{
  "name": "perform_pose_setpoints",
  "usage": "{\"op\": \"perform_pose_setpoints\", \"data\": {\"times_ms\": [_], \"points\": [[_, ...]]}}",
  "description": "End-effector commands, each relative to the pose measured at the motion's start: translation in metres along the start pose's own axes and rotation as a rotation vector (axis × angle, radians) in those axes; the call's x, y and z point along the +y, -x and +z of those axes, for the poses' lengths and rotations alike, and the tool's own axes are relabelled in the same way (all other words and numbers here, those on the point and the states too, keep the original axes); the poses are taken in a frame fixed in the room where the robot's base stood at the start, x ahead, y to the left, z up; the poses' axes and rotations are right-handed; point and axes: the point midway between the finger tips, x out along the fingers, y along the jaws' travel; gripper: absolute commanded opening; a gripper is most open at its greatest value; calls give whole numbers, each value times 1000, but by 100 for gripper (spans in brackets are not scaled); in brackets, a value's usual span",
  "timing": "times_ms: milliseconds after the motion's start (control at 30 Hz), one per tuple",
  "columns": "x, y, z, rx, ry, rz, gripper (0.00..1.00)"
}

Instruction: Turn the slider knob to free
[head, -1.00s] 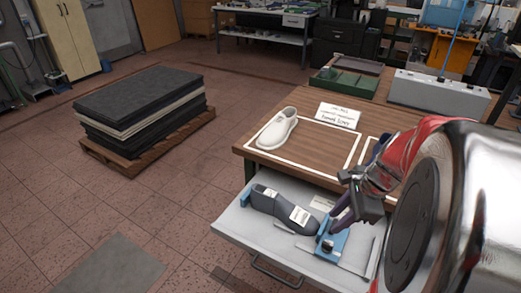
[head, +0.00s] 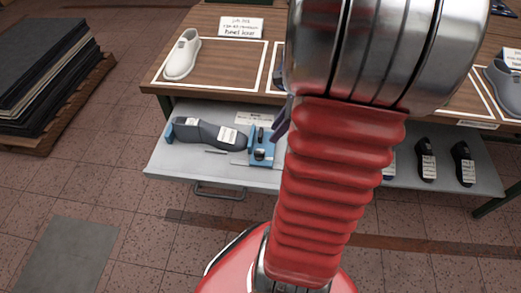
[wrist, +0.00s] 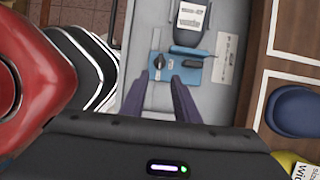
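The slider is a light-blue plate (head: 262,145) in the open grey drawer, with a small dark knob (head: 260,154) on it. In the wrist view the plate (wrist: 192,72) carries the dark knob (wrist: 158,62) near its left end. A dark grey shoe last (head: 208,134) with white labels lies beside the slider. It also shows in part in the wrist view (wrist: 188,32). My gripper (wrist: 158,86) is open; its two purple fingers point toward the knob with a gap between them. Whether they touch the plate is unclear. My arm mostly hides the gripper in the head view.
The wooden table (head: 232,52) stands behind the drawer (head: 165,165), with a white shoe (head: 183,55) on it. More dark lasts (head: 426,158) lie at the drawer's right. A stack of dark sheets (head: 40,75) stands at the left. The floor in front is open.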

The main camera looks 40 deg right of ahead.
Motion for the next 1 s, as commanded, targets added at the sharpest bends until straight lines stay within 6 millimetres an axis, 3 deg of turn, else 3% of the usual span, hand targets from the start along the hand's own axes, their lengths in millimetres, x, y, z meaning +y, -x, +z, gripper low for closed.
{"op": "perform_pose_setpoints", "data": {"times_ms": [700,1000], "points": [[1,-101,0,0,0,3,28],[0,-121,0,1,0,0,28]]}}
